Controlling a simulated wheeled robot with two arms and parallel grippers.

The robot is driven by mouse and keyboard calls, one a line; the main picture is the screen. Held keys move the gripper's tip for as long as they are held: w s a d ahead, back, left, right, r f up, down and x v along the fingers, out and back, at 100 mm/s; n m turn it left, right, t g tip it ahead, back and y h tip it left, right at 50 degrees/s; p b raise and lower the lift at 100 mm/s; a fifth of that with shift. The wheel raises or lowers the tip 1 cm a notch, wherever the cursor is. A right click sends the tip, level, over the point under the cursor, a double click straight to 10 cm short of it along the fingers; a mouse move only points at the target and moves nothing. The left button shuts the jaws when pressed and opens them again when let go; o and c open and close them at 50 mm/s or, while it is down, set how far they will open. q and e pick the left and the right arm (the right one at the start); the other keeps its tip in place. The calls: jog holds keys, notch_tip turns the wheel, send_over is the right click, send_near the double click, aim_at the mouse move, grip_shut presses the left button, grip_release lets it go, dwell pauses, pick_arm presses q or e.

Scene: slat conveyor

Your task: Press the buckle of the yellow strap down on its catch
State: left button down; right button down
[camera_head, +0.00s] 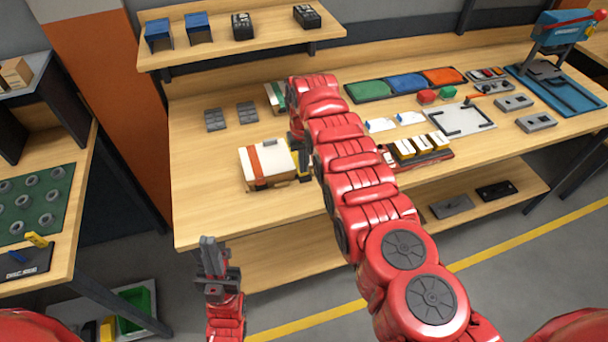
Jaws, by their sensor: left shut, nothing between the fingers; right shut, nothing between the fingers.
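A box with a white top and cardboard-brown sides (258,181) lies near the front edge of the bench. An orange-brown strap (255,161) runs over its top. At the box's right end there is a small patch of yellow and dark parts, partly behind my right arm; I cannot make out a buckle or catch there. My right gripper (301,172) is shut and empty, pointing down close to the box's right end; I cannot tell whether it touches. My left gripper (207,241) is shut and empty, in front of the bench edge, apart from the box.
The wooden bench (205,180) is bare left of the box. Two dark grey pieces (230,117) lie behind it. Right of my arm stand a rack with yellow-and-white blocks (420,146), coloured trays (408,82) and a white board (458,119). A shelf (250,44) overhangs the back.

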aim_at(304, 175)
jog(key=shift+f+b, duration=2.1)
jog(key=shift+f, duration=0.15)
jog(key=shift+r, duration=0.1)
